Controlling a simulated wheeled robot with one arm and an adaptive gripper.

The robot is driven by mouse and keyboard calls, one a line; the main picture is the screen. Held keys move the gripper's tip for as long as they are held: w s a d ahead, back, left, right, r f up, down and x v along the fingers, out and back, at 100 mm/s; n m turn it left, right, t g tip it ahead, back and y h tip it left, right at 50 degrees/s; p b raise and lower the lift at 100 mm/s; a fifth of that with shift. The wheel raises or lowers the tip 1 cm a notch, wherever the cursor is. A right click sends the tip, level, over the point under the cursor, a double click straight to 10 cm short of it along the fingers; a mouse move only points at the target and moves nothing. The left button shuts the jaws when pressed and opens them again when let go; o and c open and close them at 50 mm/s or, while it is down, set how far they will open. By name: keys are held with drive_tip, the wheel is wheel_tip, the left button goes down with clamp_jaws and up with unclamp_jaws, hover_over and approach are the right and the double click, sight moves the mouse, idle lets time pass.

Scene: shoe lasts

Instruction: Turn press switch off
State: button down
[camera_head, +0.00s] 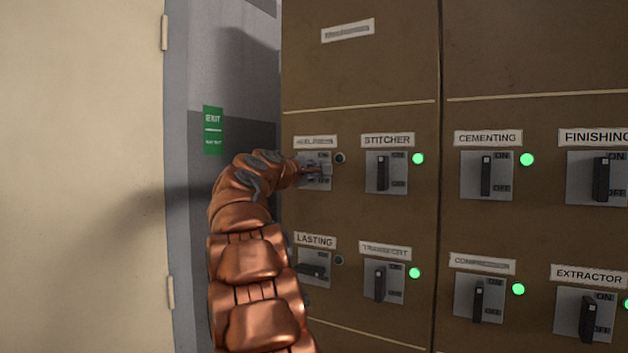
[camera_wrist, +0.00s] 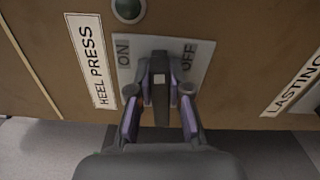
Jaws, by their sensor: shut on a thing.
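My gripper (camera_head: 310,170) is at the plate, and in the wrist view my gripper (camera_wrist: 160,90) is shut on the handle, one finger on each side. The heel press lamp (camera_head: 340,158) is dark; in the wrist view the lamp (camera_wrist: 127,9) is dull green.
The lasting switch (camera_head: 313,268) below has a sideways handle and a dark lamp. The stitcher (camera_head: 385,173), transport (camera_head: 382,282), cementing (camera_head: 486,175) and compressor (camera_head: 479,299) switches have upright handles and lit green lamps. A pale door (camera_head: 80,180) stands at the left.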

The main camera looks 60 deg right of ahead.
drive_tip(key=shift+f+m+b, duration=0.25)
drive_tip(key=shift+m+b, duration=0.2)
drive_tip(key=shift+m, duration=0.25)
drive_tip(key=c, duration=1.1)
unclamp_jaws()
drive_tip(key=shift+r, duration=0.1)
drive_tip(key=a, duration=1.2)
drive_tip(key=shift+s, duration=0.25)
